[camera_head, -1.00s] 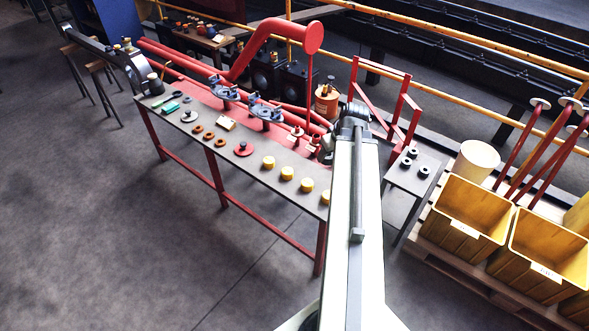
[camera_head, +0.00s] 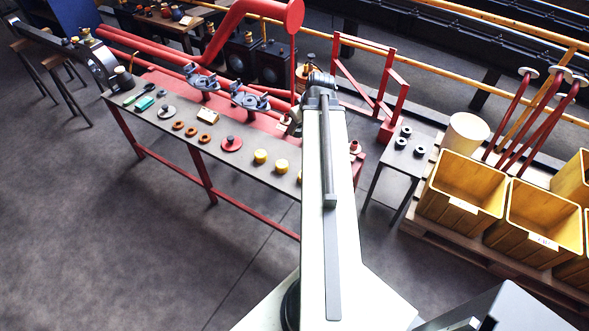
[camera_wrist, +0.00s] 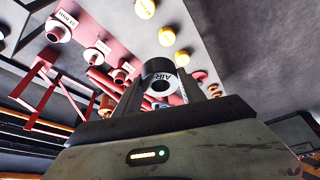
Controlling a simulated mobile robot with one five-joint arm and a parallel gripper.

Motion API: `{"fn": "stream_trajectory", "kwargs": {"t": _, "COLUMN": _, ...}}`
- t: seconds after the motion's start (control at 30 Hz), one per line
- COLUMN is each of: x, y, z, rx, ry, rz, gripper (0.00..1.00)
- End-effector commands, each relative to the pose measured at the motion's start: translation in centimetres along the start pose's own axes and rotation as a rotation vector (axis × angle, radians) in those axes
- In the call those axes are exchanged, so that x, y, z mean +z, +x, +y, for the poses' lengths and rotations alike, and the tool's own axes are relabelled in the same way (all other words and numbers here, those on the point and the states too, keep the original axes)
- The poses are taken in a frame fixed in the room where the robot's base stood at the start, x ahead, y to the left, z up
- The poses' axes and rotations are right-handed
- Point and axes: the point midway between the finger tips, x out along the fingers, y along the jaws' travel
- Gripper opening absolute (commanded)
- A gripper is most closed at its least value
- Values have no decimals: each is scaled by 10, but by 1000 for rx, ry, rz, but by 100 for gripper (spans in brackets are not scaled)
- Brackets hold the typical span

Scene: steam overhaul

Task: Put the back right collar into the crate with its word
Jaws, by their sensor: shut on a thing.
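In the wrist view my gripper (camera_wrist: 161,88) is shut on a dark ring-shaped collar (camera_wrist: 159,68) with a pale label reading AIR. The collar sits between the two fingers, clear of the bench behind it. In the head view my arm hides the gripper and the held collar. Yellow crates stand on a pallet at the right: a left crate (camera_head: 428,199), a middle crate (camera_head: 512,235), and others partly cut off at the right edge. The crates look empty where I see inside. Their pale labels (camera_head: 463,205) are too small to read.
A long bench (camera_head: 215,153) carries yellow discs (camera_head: 260,156), brown rings and red pipework. A small grey table (camera_head: 387,163) holds three dark collars (camera_head: 400,143). A cream bucket (camera_head: 466,134) stands behind the left crate. Red levers rise behind the crates. Floor is open at front left.

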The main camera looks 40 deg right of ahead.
Motion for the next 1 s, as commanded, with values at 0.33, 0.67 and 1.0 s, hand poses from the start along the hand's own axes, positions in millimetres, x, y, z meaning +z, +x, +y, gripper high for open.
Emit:
{"fn": "stream_trajectory", "kwargs": {"t": 0.33, "x": 29, "y": 117, "z": 33, "rx": -3, "ry": -8, "rz": 1, "gripper": 0}}
{"fn": "stream_trajectory", "kwargs": {"t": 0.67, "x": 37, "y": 154, "z": 50, "rx": -7, "ry": -16, "rz": 1, "gripper": 0}}
{"fn": "stream_trajectory", "kwargs": {"t": 1.0, "x": 60, "y": 208, "z": 50, "rx": -6, "ry": -15, "rz": 1, "gripper": 0}}
